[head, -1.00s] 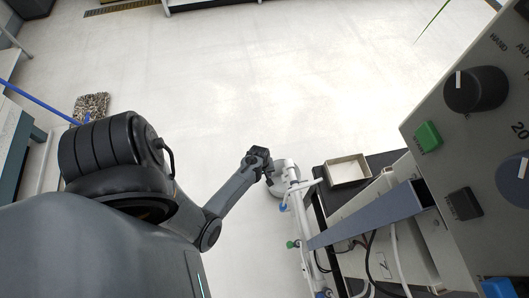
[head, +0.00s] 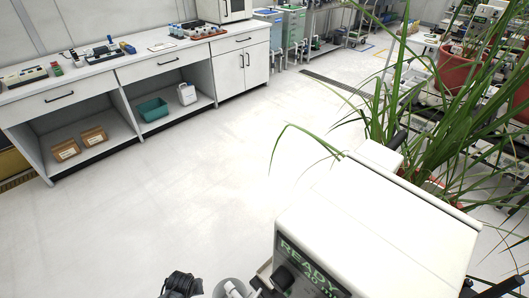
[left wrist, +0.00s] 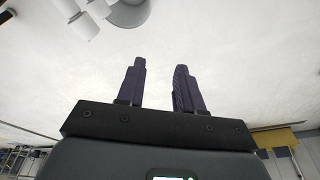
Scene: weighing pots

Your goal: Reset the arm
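My left gripper (left wrist: 160,66) shows in the left wrist view with its two dark fingers apart and nothing between them. Pale floor lies beyond the fingers. In the head view only a dark end part of my left arm shows at the bottom edge, and its fingers cannot be made out. My right arm and right gripper are in neither view.
A white machine (head: 375,228) with a READY display fills the lower right of the head view. A plant (head: 455,90) with long green leaves stands behind it. A white bench (head: 105,80) lines the back left. The floor (head: 190,180) between is clear.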

